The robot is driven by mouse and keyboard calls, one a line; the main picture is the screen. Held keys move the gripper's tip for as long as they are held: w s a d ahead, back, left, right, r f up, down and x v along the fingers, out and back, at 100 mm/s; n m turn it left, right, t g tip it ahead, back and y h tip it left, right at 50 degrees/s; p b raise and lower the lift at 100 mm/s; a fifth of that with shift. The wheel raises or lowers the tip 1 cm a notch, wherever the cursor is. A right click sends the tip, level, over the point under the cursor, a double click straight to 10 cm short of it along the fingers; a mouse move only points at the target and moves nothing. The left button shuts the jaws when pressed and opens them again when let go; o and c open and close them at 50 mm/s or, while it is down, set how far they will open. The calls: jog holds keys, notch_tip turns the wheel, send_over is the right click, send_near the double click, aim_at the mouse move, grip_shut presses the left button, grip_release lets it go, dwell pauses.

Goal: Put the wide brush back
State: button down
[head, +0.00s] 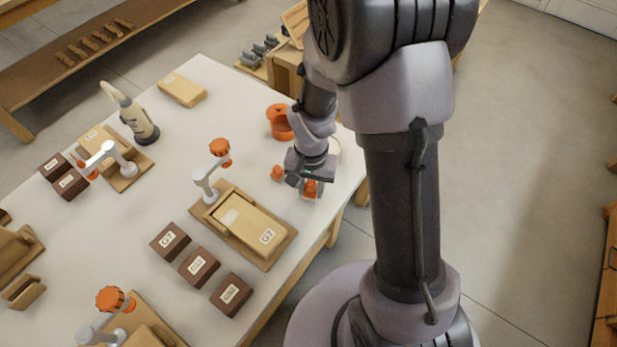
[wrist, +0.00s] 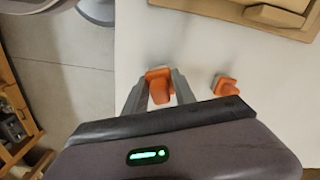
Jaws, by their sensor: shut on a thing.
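My gripper (head: 309,193) is at the right edge of the white table, pointing down. It is shut on an orange piece that I take to be the wide brush (wrist: 159,86); it shows between the two fingers in the wrist view, and partly below my gripper in the head view (head: 311,187). Its lower end is hidden, so I cannot tell whether it touches the table. A second, smaller orange piece (wrist: 226,84) stands on the table beside my gripper, also visible in the head view (head: 277,173). A round orange container (head: 280,128) is on the table behind my gripper.
A wooden tray (head: 276,252) with a labelled block and an orange-knobbed grey stand (head: 219,153) is left of my gripper. Several dark labelled boxes (head: 198,267) lie in front. A beige bottle-like tool (head: 137,117) stands further back.

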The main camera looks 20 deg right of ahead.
jog(key=shift+s+f, duration=0.2)
jog(key=shift+f, duration=0.4)
jog(key=shift+r, duration=0.1)
jog(key=shift+s, duration=0.1)
jog(key=c, duration=1)
grip_release()
